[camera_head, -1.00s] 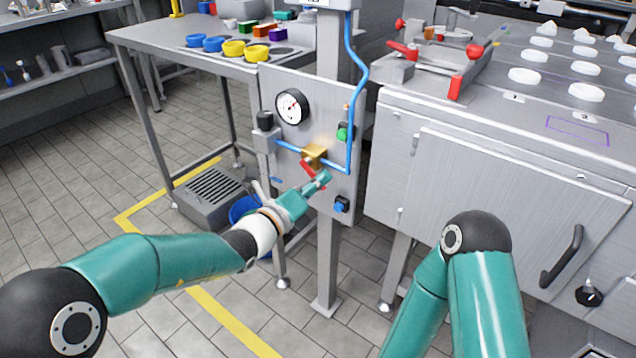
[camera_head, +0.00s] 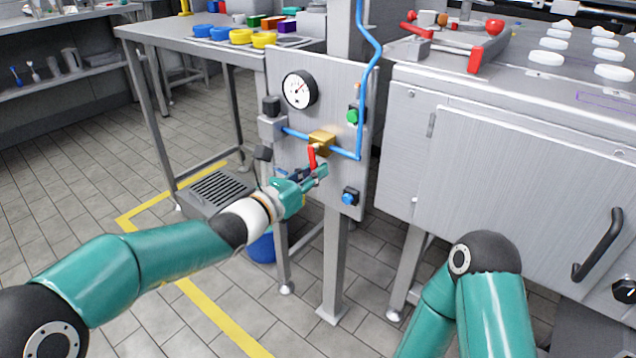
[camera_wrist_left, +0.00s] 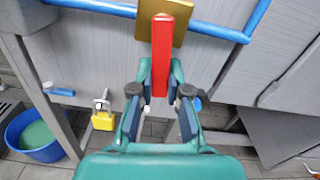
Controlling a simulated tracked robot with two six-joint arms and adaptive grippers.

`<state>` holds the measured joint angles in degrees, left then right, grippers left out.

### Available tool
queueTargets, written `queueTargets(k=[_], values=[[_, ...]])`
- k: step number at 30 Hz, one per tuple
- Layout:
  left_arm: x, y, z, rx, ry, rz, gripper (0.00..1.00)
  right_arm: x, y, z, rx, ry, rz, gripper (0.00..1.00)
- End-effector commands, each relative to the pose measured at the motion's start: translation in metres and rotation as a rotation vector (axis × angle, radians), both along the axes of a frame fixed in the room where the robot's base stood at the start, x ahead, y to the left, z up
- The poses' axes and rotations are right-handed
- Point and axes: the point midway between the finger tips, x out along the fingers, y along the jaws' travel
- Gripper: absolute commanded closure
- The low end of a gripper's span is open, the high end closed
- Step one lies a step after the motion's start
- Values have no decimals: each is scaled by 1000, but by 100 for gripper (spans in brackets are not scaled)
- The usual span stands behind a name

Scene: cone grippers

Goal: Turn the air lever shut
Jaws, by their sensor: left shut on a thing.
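The red air lever (camera_head: 312,153) is on a brass valve body (camera_head: 322,140) in the blue air pipe on the grey panel. In the head view it points roughly straight down. In the left wrist view the lever (camera_wrist_left: 162,50) hangs from the brass block (camera_wrist_left: 180,22), across the blue pipe. My left gripper (camera_head: 316,172) is shut on the lever's lower part; the left wrist view shows its fingers (camera_wrist_left: 161,78) on both sides of it. My right gripper is out of view; only part of that arm shows at lower right.
The panel (camera_head: 345,95) carries a gauge (camera_head: 299,89), a green button (camera_head: 353,115) and a blue button (camera_head: 350,196). A yellow padlock (camera_wrist_left: 103,119) and a blue bucket (camera_wrist_left: 36,136) show in the left wrist view. A steel cabinet (camera_head: 510,190) stands to the right.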

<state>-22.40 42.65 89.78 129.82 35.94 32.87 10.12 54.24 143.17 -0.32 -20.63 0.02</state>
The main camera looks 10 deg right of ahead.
Motion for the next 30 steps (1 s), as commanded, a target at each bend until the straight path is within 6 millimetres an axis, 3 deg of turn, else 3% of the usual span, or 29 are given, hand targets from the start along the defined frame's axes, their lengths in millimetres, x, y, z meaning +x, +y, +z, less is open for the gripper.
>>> queueTargets(k=[9, 26, 27, 30], values=[[6, 5, -6, 97, -112, 2, 100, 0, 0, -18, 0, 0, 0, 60], [7, 6, -4, 119, -138, 2, 100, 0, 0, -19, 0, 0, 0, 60], [7, 6, -4, 118, -138, 2, 80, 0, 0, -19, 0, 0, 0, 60], [7, 6, -4, 116, -139, 1, 63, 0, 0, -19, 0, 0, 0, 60]])
